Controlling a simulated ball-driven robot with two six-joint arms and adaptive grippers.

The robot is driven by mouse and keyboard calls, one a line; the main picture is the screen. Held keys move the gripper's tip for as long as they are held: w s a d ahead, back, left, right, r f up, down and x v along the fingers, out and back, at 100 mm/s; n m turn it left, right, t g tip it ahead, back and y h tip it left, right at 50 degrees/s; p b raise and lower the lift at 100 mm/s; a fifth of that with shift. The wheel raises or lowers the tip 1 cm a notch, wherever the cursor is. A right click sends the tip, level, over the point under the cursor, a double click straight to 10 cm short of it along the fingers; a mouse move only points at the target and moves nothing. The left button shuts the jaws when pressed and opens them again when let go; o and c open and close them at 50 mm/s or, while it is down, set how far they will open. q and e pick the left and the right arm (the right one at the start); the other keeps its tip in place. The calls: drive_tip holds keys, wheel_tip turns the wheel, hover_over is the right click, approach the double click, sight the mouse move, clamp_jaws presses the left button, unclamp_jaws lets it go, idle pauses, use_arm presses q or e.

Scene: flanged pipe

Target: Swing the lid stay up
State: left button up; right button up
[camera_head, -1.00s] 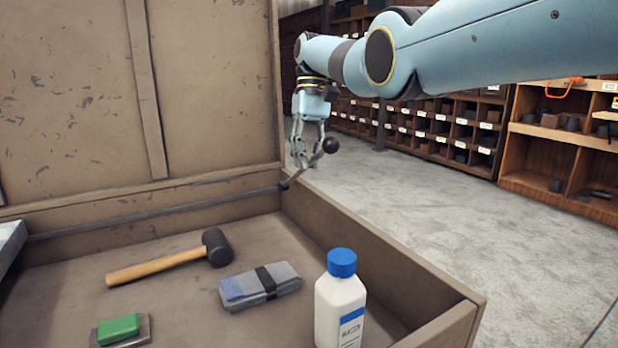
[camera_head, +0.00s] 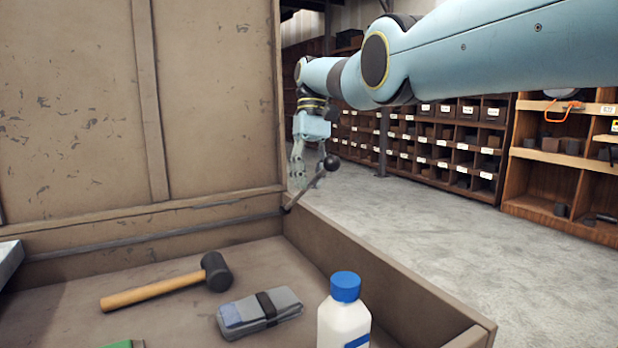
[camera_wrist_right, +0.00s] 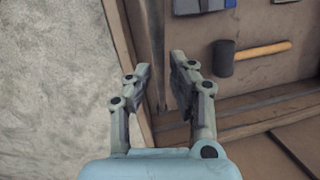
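The lid stay is a dark rod (camera_head: 308,190) with a black ball knob (camera_head: 331,163) at its upper end. It slants up and right from the chest's back right corner. The raised lid (camera_head: 75,100) of the chest stands upright behind the box. My right gripper (camera_head: 298,178) points down just left of the knob, near the rod. Its fingers also show in the wrist view (camera_wrist_right: 161,62), spread apart with a gap between them. My left gripper is not in view.
The chest (camera_head: 400,270) holds a mallet (camera_head: 160,288), a folded grey cloth bundle (camera_head: 260,312), a blue-capped white bottle (camera_head: 344,320) and a green item (camera_head: 124,344). Shelves with bins (camera_head: 440,145) stand behind. The concrete floor right of the chest is clear.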

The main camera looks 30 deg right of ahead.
wheel_tip(320, 180, up, 10)
idle(0.5)
